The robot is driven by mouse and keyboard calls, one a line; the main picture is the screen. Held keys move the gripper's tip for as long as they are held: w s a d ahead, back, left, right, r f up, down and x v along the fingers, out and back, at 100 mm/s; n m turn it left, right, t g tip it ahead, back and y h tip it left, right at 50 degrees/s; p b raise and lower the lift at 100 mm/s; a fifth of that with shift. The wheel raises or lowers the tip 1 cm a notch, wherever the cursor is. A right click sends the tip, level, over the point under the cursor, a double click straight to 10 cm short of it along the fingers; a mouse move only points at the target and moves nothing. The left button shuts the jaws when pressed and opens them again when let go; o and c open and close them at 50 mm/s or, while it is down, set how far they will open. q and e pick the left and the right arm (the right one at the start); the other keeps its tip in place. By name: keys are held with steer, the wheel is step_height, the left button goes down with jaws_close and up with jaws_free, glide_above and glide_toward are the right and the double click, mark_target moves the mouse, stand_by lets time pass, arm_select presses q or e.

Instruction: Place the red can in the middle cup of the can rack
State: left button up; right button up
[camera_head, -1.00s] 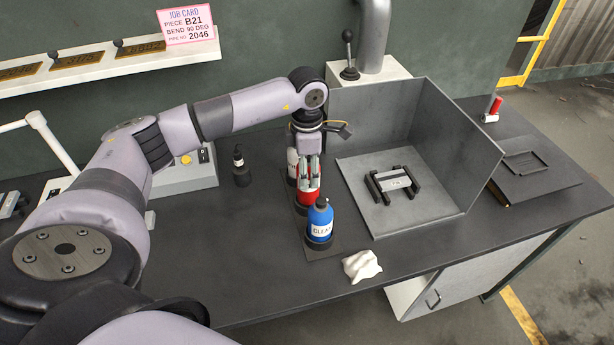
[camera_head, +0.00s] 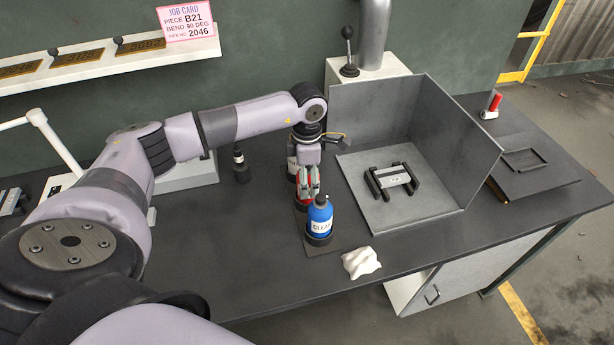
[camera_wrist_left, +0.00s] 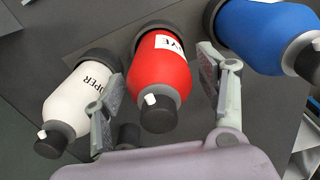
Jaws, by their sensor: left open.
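The red can (camera_head: 302,194) stands in the middle black cup of the can rack (camera_head: 322,248). In the left wrist view the red can (camera_wrist_left: 165,72) has its base in the cup and its capped end toward me. My left gripper (camera_head: 309,185) is open, with one finger on each side of the red can; the fingers look apart from it in the left wrist view (camera_wrist_left: 160,68). A white can (camera_wrist_left: 80,95) is in the cup on one side and a blue can (camera_head: 319,218) in the cup on the other. My right gripper is not in view.
A grey open-sided tray (camera_head: 430,210) with a black-handled part (camera_head: 394,180) stands right of the rack. A white rag (camera_head: 361,262) lies in front. A dark bottle (camera_head: 240,165) stands to the left.

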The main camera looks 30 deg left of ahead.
arm_select(q)
step_height(320, 180, up, 12)
steer(key=shift+f+b, duration=0.1)
steer(key=shift+b, duration=1.15)
steer(key=shift+r, duration=0.3)
steer(key=shift+f, duration=0.1)
